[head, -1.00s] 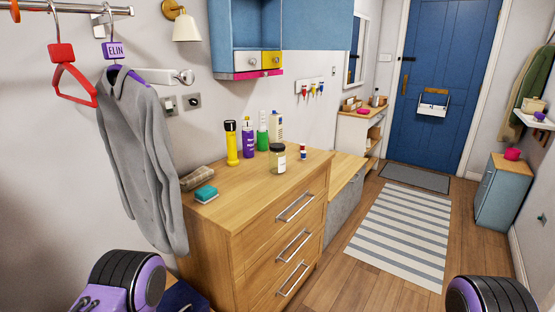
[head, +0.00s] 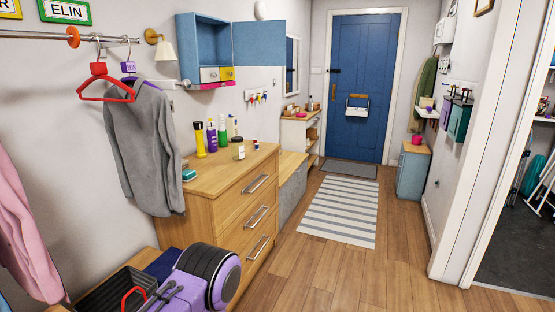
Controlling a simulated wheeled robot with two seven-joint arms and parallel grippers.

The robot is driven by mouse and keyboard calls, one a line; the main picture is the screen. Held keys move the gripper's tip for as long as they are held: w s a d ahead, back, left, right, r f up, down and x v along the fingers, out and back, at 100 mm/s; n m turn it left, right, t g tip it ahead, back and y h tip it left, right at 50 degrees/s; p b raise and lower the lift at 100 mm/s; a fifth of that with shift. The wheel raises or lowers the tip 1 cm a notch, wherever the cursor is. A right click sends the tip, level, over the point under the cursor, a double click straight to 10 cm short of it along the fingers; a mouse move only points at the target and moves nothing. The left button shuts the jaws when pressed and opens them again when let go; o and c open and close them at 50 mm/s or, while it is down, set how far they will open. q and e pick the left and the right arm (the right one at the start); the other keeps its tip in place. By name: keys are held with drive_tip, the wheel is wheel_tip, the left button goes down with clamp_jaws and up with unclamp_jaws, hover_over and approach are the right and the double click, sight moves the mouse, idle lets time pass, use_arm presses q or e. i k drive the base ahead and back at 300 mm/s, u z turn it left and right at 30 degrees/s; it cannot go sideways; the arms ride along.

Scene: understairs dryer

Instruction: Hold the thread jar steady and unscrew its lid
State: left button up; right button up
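The thread jar (head: 238,151) appears to be the small clear jar with a dark lid, standing upright on top of the wooden chest of drawers (head: 212,183). Its lid looks seated on it, and its contents are too small to make out. Part of my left arm (head: 205,278) shows at the bottom of the head view, well in front of the chest and away from the jar. Neither gripper is in view.
Bottles (head: 211,136) stand behind the jar, and a teal sponge (head: 188,175) lies at the chest's left end. A grey cardigan (head: 150,150) hangs to the left. A dark crate (head: 115,293) is at the lower left. The wooden floor (head: 330,270) to the right is clear.

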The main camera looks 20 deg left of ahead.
sight(238, 148)
drive_tip(key=z, duration=0.4)
drive_tip(key=i, duration=1.65)
drive_tip(key=u, duration=1.15)
drive_tip(key=i, duration=0.75)
drive_tip(key=u, duration=0.9)
